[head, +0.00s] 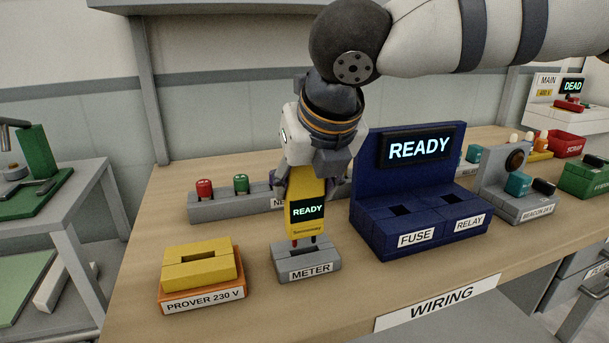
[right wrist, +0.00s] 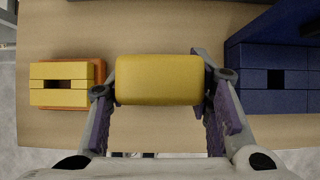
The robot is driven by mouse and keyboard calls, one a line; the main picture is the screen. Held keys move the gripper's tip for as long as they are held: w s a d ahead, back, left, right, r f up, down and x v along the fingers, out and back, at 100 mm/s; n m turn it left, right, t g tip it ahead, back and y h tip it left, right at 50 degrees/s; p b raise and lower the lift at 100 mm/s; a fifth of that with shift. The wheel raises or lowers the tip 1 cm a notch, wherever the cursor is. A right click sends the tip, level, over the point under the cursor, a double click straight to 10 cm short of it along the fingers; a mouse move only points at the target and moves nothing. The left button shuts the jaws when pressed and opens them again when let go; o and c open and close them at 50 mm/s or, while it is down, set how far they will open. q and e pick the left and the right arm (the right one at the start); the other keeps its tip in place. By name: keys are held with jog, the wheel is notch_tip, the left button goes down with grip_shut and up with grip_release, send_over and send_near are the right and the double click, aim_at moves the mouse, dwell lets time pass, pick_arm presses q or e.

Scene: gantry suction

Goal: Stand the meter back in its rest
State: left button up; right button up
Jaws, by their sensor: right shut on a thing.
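The yellow meter (head: 307,199) is upright with a small screen that reads READY, and two probe tips show below it. My right gripper (head: 312,165) is shut on its upper part from above. In the right wrist view the meter's yellow top (right wrist: 158,80) lies between the two fingers (right wrist: 160,95). The grey rest labelled METER (head: 307,264) is directly below the meter. The meter's lower end is at or just above the rest; I cannot tell whether it is seated. My left gripper is not in view.
The yellow and orange PROVER 230 V block (head: 200,298) stands left of the rest, and the blue FUSE and RELAY tester (head: 415,215) stands close on its right. A grey rack with red and green pieces (head: 235,207) is behind. The wooden bench front (head: 270,315) is clear.

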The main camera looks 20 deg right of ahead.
jog(key=shift+f, duration=0.1)
jog(key=shift+f, duration=1.5)
jog(key=o, duration=1.5)
jog(key=shift+f, duration=0.1)
jog(key=v, duration=1.2)
